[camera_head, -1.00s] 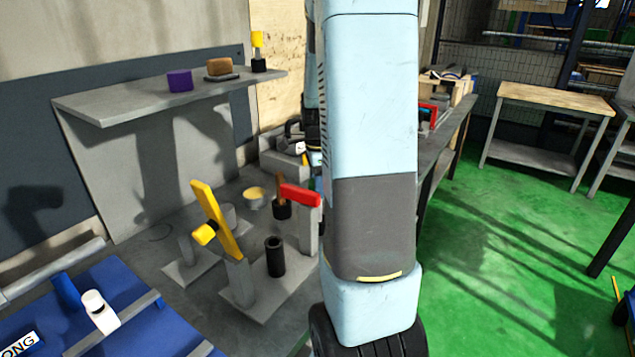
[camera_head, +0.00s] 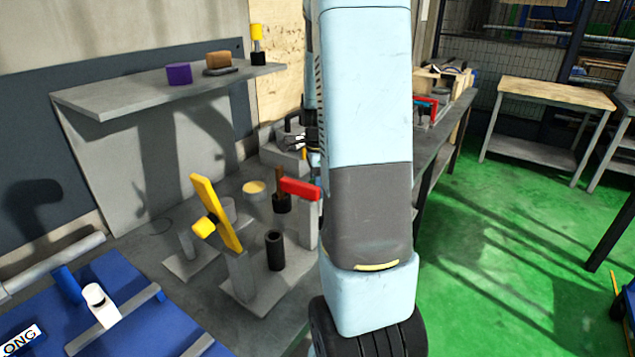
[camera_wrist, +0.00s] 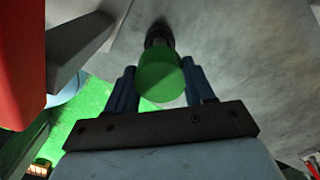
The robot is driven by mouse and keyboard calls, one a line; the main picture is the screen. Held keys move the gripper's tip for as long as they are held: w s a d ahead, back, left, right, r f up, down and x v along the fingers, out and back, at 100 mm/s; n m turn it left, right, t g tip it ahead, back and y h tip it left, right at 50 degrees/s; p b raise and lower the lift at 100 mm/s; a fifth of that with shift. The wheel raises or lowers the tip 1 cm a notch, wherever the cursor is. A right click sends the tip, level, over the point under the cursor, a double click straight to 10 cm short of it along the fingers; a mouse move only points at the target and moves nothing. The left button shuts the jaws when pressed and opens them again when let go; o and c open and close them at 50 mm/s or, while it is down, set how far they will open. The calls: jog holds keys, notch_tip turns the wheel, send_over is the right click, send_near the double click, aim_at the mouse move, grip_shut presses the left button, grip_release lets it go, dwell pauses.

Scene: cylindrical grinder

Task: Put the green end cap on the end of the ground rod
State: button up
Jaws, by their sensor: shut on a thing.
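In the wrist view, the green end cap (camera_wrist: 160,76) is between the two blue fingers of my gripper (camera_wrist: 160,80), which is shut on it. A dark round piece (camera_wrist: 158,36) shows just beyond the cap and in line with it; I cannot tell whether this is the end of the ground rod, or whether the cap touches it. In the head view, my arm hides the cap and most of my gripper.
A red bar (camera_head: 300,188) on a grey post stands close left of my arm. A yellow lever (camera_head: 217,213), a black hollow cylinder (camera_head: 274,251) and a yellow-topped cup (camera_head: 254,190) stand nearby. A shelf (camera_head: 130,100) juts from the wall. Green floor (camera_head: 480,270) is open to the right.

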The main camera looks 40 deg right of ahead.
jog(key=shift+f, duration=0.35)
jog(key=o, duration=1.1)
notch_tip(320, 180, up, 14)
jog(key=shift+f, duration=0.15)
dwell(0.4)
jog(key=s+a+r+n+t, duration=0.2)
jog(key=s+a+r+n, duration=0.2)
jog(key=s+a+n, duration=0.4)
jog(key=s+a+r+n+t, duration=0.3)
jog(key=s+a+n, duration=0.6)
jog(key=a+n, duration=0.3)
jog(key=n, duration=0.2)
jog(key=shift+s+a+r+n+t, duration=0.25)
jog(key=shift+a+r+n+t, duration=0.05)
jog(key=shift+a+r+n, duration=0.1)
